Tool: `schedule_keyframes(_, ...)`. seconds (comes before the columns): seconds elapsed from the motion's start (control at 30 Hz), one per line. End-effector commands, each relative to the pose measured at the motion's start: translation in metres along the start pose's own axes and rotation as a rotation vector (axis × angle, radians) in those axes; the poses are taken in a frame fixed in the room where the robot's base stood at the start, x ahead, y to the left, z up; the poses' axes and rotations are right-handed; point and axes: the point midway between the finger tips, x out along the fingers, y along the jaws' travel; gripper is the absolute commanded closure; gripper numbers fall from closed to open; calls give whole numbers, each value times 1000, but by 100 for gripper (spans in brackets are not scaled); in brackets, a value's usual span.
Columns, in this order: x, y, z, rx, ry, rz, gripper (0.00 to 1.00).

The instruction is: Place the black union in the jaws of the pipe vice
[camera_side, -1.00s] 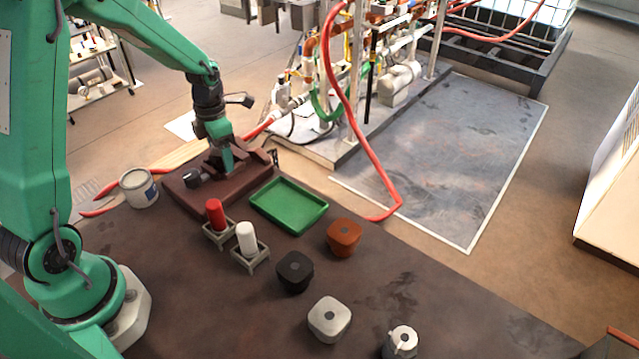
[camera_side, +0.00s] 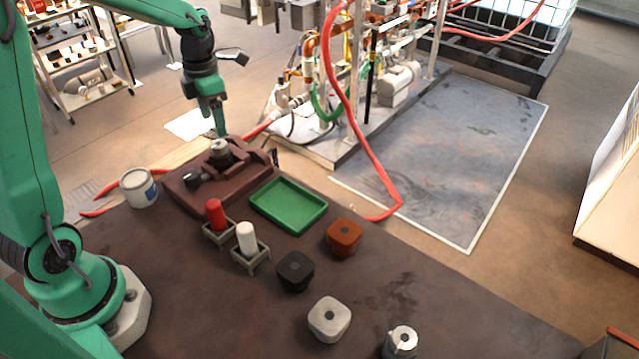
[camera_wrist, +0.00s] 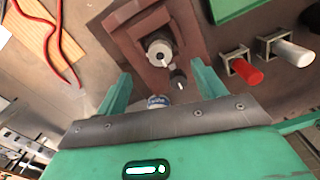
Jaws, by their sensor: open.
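The reddish-brown pipe vice (camera_side: 190,201) stands on the dark bench and fills the upper middle of the wrist view (camera_wrist: 118,15). A round piece with a grey top and dark sides (camera_side: 220,149), which looks to be the black union, sits upright at the vice's jaws; it also shows in the wrist view (camera_wrist: 158,50). I cannot tell how firmly it is seated. My gripper (camera_side: 221,133) is above and behind it, apart from it. In the wrist view my gripper (camera_wrist: 160,72) is open, with nothing between its fingers.
A green tray (camera_side: 289,227), red (camera_side: 215,214) and white (camera_side: 247,238) cylinders in holders, and a white can (camera_side: 138,187) stand nearby. Black (camera_side: 295,284), orange (camera_side: 343,246) and white (camera_side: 329,330) blocks and a grey cylinder (camera_side: 401,348) stand farther right.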

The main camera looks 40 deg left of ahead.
Motion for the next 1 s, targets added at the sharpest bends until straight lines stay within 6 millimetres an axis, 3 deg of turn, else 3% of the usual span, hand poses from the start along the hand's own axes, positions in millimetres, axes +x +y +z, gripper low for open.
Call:
schedule_keyframes(0.3, -23, 0, 0, 0, 0, 0, 31)
schedule_keyframes(1.0, -26, -2, -1, 32, -5, 3, 31)
